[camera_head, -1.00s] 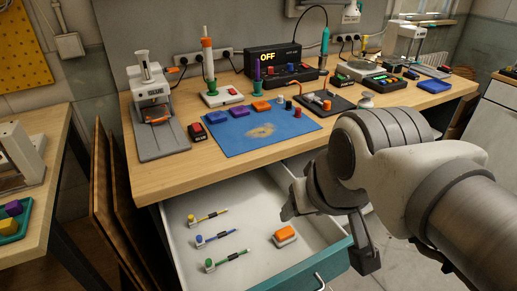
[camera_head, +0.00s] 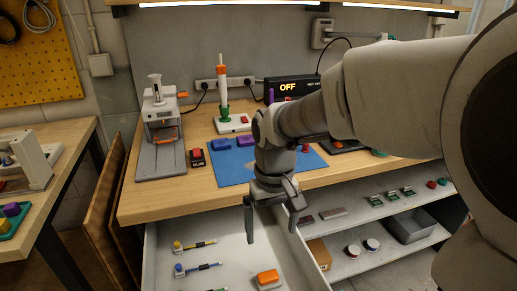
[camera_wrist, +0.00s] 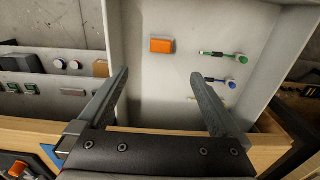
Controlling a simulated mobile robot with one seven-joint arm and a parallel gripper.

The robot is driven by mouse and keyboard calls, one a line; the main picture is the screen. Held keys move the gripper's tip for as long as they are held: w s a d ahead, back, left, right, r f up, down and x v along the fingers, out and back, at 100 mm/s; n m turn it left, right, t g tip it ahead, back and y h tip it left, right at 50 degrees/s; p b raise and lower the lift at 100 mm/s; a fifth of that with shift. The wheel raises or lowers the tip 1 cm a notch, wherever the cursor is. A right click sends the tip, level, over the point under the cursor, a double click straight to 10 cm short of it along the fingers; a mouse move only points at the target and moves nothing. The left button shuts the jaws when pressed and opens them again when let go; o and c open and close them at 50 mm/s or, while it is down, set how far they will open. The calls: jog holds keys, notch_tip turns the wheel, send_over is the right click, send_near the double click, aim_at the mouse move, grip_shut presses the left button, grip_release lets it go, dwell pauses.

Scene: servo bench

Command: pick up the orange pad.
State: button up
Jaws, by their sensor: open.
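The orange pad (camera_head: 268,276), orange on top with a pale base, lies in the open white drawer near the bottom edge of the head view. In the wrist view the orange pad (camera_wrist: 161,46) lies on the drawer floor, ahead of and between my fingertips. My gripper (camera_head: 271,228) is open and empty, pointing down above the drawer and apart from the pad. Its two spread fingers show in the wrist view (camera_wrist: 158,80).
Several tools with coloured ends, including a yellow one (camera_head: 194,246) and a blue one (camera_head: 197,268), lie left of the pad in the drawer. The bench top (camera_head: 150,205) overhangs its back. Shelves (camera_head: 385,240) with small parts stand on the right.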

aim_at(268, 275)
jog(key=f+b, duration=0.3)
jog(key=f, duration=0.5)
jog(key=f+b, duration=0.4)
jog(key=f, duration=0.5)
jog(key=shift+w+a+f, duration=0.1)
jog(key=shift+a+f, duration=0.1)
jog(key=shift+f, duration=0.1)
jog(key=shift+c, duration=0.3)
jog(key=c, duration=1.2)
